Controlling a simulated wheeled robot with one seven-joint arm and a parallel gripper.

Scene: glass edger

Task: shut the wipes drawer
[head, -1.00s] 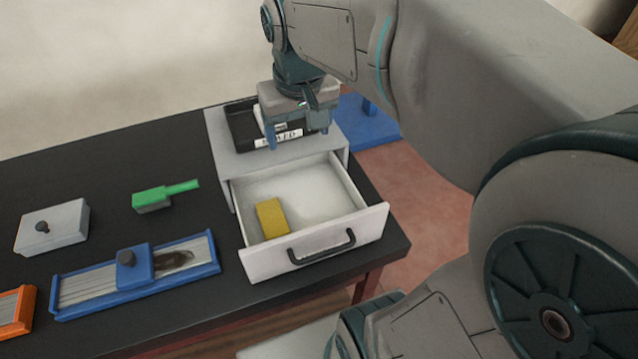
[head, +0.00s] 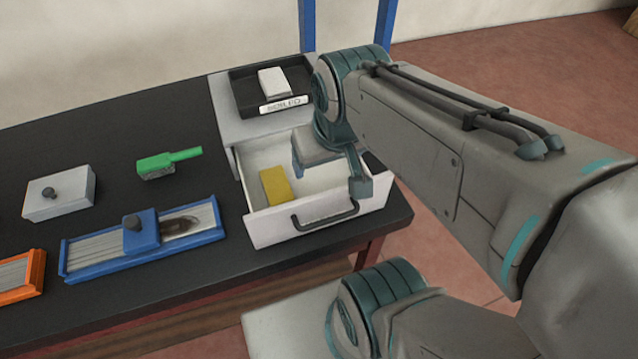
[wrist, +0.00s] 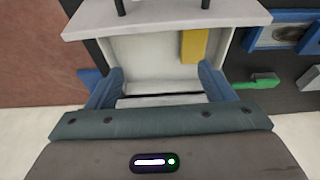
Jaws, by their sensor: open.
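The white wipes drawer (head: 272,230) is pulled out of its white cabinet (head: 226,120), with a dark bar handle (head: 325,217) on its front. A yellow block (head: 274,186) lies inside at the left. The drawer also shows in the wrist view (wrist: 150,56), with its front panel at the top. My gripper (head: 328,184) is over the right part of the open drawer, its fingers apart and empty. In the wrist view my two fingers (wrist: 160,86) flank the back part of the drawer. Their exact height above it is hard to tell.
A black tray (head: 241,98) labelled SOILED sits on the cabinet with a white block (head: 273,81) in it. A green brush-like tool (head: 168,162), a grey box (head: 59,193) and a blue-framed board (head: 95,264) lie left on the black table. Floor is clear at right.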

